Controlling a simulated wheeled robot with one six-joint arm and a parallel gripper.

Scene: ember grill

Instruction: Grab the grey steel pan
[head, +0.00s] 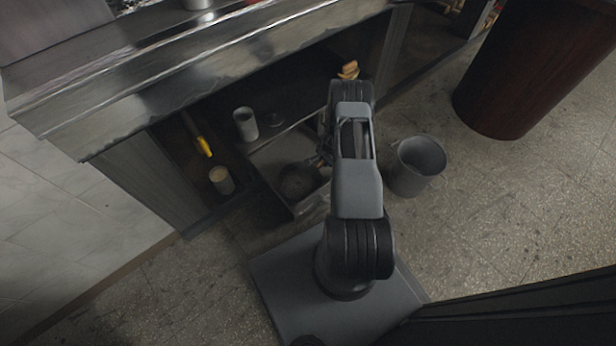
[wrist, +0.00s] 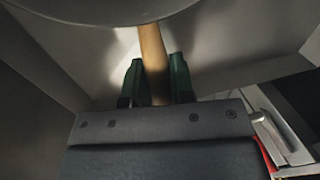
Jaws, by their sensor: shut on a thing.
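The grey steel pan (head: 298,183) lies in or just over an open drawer (head: 262,166) under the counter; I cannot tell if it touches the drawer floor. In the wrist view the pan (wrist: 95,12) shows as a grey rounded edge across the top, with a wooden handle (wrist: 152,50) running down from it. My gripper (wrist: 157,75) has its two green fingers on either side of this handle and is shut on it. In the head view my gripper (head: 325,153) is mostly hidden behind my arm, at the pan's right side.
A steel counter (head: 190,75) overhangs the drawer. On the shelf beneath are a pale can (head: 245,124), a tan cup (head: 221,180) and a yellow-handled tool (head: 203,146). A grey bucket (head: 420,158) and a dark red barrel (head: 535,65) stand right. Floor is clear at lower left.

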